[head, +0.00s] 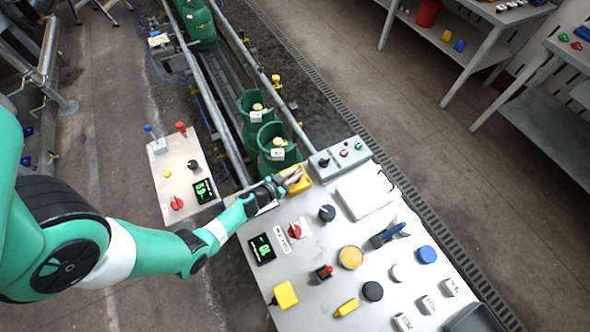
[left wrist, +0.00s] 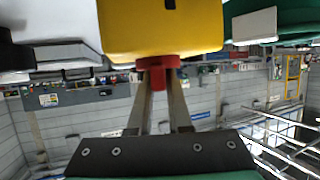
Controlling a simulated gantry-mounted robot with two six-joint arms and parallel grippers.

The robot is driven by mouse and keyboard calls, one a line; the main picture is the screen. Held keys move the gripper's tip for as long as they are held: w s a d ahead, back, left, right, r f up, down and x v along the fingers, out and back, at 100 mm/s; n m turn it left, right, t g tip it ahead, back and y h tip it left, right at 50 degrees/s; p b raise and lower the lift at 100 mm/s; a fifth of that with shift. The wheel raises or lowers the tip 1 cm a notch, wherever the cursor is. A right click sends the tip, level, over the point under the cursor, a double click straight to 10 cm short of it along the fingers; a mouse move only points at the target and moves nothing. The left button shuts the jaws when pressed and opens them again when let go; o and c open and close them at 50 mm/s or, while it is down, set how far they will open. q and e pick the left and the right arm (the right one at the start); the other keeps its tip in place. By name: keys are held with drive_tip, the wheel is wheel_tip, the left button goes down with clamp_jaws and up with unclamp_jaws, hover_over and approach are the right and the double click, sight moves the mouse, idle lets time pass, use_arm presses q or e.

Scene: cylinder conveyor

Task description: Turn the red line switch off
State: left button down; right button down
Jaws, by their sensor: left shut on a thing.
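A yellow switch box (head: 304,184) sits at the upper left corner of the near control panel, and it also fills the top of the left wrist view (left wrist: 160,30). Its red switch (left wrist: 158,63) sticks out of the box between my fingertips. My left gripper (head: 293,177) reaches the box from the left and is shut on the red switch, with one finger on each side of it in the left wrist view (left wrist: 158,78). In the head view the gripper mostly hides the switch, and its position cannot be read. My right gripper is not in view.
The control panel (head: 325,285) carries a labelled red knob (head: 294,231), a green display (head: 262,248), a black knob (head: 327,213) and several other controls. Green gas cylinders (head: 278,160) stand on the conveyor just behind the box. A second panel (head: 180,165) stands left.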

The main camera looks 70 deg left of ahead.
use_arm(q)
drive_tip(key=shift+a+r+m+h+p, duration=0.2)
drive_tip(key=shift+r+m+h+p, duration=0.1)
drive_tip(key=shift+m+h+p, duration=0.15)
drive_tip(key=shift+f+m+t+h, duration=0.1)
drive_tip(key=shift+m+t+h, duration=0.35)
drive_tip(key=shift+h, duration=0.1)
drive_tip(key=shift+f+m+h, duration=0.1)
drive_tip(key=shift+m+h, duration=0.4)
drive_tip(key=shift+f+m+t+h+b, duration=0.25)
drive_tip(key=shift+m+h+b, duration=0.1)
drive_tip(key=shift+m+h, duration=0.65)
drive_tip(key=m+g+h+b, duration=0.1)
drive_tip(key=m+h+b, duration=0.2)
drive_tip(key=h+b, duration=0.1)
drive_tip(key=m+g+h+b, duration=0.1)
drive_tip(key=m+h+b, duration=0.3)
drive_tip(key=b, duration=0.1)
drive_tip(key=shift+d, duration=0.15)
drive_tip(key=shift+d+r+m+g+h+b, duration=0.1)
drive_tip(key=shift+r+m+g+h+b, duration=0.1)
drive_tip(key=shift+m+g+h+b, duration=0.6)
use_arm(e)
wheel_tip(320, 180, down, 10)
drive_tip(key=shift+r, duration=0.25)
use_arm(q)
drive_tip(key=c, duration=0.8)
unclamp_jaws()
drive_tip(key=shift+n, duration=0.3)
drive_tip(key=shift+c, duration=0.2)
